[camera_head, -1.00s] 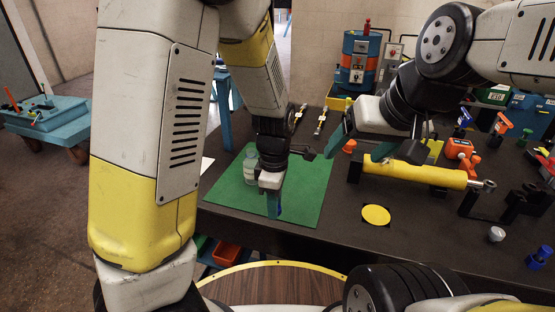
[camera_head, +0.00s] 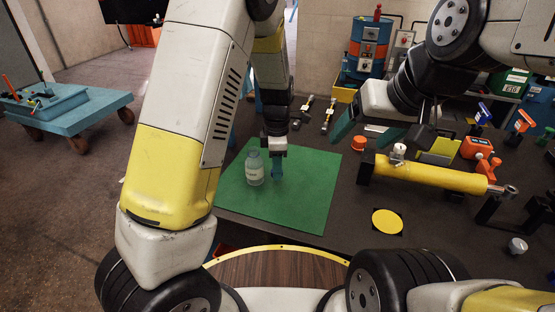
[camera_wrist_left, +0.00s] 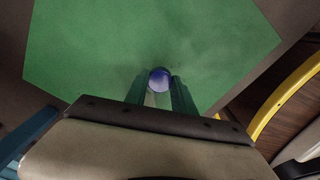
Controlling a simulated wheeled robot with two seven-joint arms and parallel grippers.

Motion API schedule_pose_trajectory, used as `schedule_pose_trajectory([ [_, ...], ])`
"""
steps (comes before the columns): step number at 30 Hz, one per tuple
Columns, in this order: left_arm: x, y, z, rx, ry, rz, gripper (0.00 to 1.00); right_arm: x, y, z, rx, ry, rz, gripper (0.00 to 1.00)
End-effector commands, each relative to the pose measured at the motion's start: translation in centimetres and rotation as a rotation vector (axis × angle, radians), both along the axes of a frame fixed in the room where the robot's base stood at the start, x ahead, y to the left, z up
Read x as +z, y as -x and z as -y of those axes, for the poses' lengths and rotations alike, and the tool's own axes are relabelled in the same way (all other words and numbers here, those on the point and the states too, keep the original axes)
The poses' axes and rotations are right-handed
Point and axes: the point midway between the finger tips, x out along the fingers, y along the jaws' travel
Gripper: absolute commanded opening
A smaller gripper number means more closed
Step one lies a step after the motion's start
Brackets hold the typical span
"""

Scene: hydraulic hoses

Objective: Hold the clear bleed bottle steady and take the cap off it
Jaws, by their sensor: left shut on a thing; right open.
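The clear bleed bottle (camera_head: 254,168), with a pale label, stands upright on the green mat (camera_head: 305,205) in the head view. Its neck looks bare, but it is small there. My left gripper (camera_head: 277,175) points down just to the right of the bottle, apart from it. In the left wrist view its fingers (camera_wrist_left: 161,93) are shut on a small round blue thing (camera_wrist_left: 160,78) that looks like a cap. The bottle does not show clearly in that view. My right gripper (camera_head: 368,132) is open and empty above the back of the table, near the yellow cylinder.
The yellow cylinder (camera_head: 435,174) lies right of the mat, with a pale fitting (camera_head: 398,151) on top. An orange cap (camera_head: 359,143), a yellow disc (camera_head: 387,222) and a grey knob (camera_head: 517,246) are on the dark table. The mat's front right part is clear.

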Motion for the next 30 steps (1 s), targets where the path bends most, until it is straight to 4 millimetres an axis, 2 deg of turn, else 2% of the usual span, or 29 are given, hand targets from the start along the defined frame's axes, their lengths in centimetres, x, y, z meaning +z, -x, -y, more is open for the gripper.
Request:
schedule_pose_trajectory([
  [3,-0.2,-1.2,-0.2,0.001,0.000,-0.001,0.00,0.0,0.0,0.0,0.000,0.000,0.000,0.76],
  [7,-0.7,-1.4,-0.2,-0.001,0.000,-0.002,0.00,0.0,0.0,0.0,0.000,0.000,0.000,0.76],
  [14,-3.6,-1.3,-0.2,-0.001,-0.001,-0.002,0.00,0.0,0.0,0.0,0.000,0.000,0.000,0.76],
  [25,-4.0,-1.3,-0.2,-0.001,0.000,-0.001,0.00,0.0,0.0,0.0,0.000,0.000,0.000,0.76],
  [26,-4.0,-1.4,-0.2,-0.001,0.000,0.000,0.34,0.0,0.0,0.0,0.000,0.000,0.000,0.76],
  [28,-4.0,-1.4,-0.2,-0.001,0.000,0.000,0.48,0.0,0.0,0.0,0.000,0.000,0.000,0.76],
  [29,-4.0,-1.4,-0.2,-0.001,0.000,0.000,0.52,0.0,0.0,0.0,0.000,0.000,0.000,0.76],
  [30,-3.9,-1.4,-0.2,-0.001,0.000,0.000,0.52,0.0,0.0,0.0,0.000,0.000,0.000,0.76],
])
